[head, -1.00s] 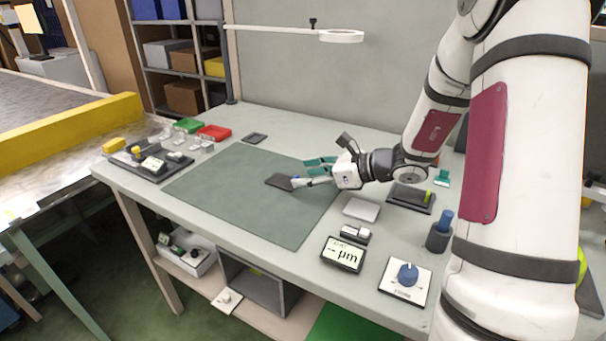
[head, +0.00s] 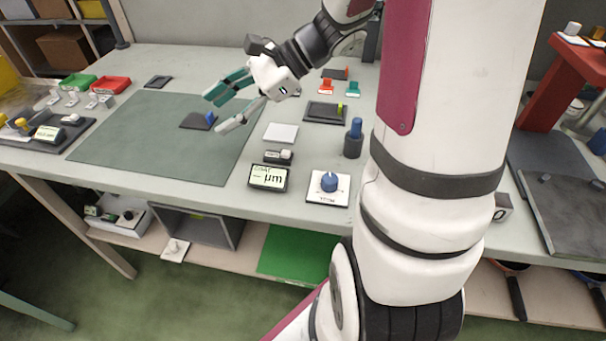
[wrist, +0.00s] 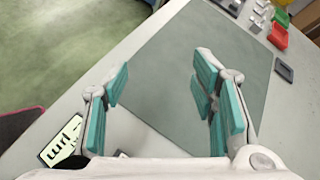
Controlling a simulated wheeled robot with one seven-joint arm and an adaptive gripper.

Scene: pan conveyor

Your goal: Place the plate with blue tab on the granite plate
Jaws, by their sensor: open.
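The plate with blue tab (head: 194,122) is a thin dark plate lying on the green-grey mat, and its blue tab (head: 210,117) points right. My gripper (head: 215,112) is open and empty, its teal-padded fingers raised around the line of sight to the tab. In the wrist view, only bare mat shows between the open fingers (wrist: 160,85); the plate does not show there. A dark slab (head: 312,117) with a yellow-green block lies right of the mat. A larger dark slab (head: 580,210) lies at the far right. I cannot tell which one is the granite plate.
The mat (head: 120,150) is otherwise clear. A white plate (head: 281,132), a µm display (head: 268,177), a blue-knob box (head: 329,187) and a dark cup with a blue peg (head: 353,142) stand between mat and arm. Green (head: 77,84) and red (head: 111,85) trays stand back left.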

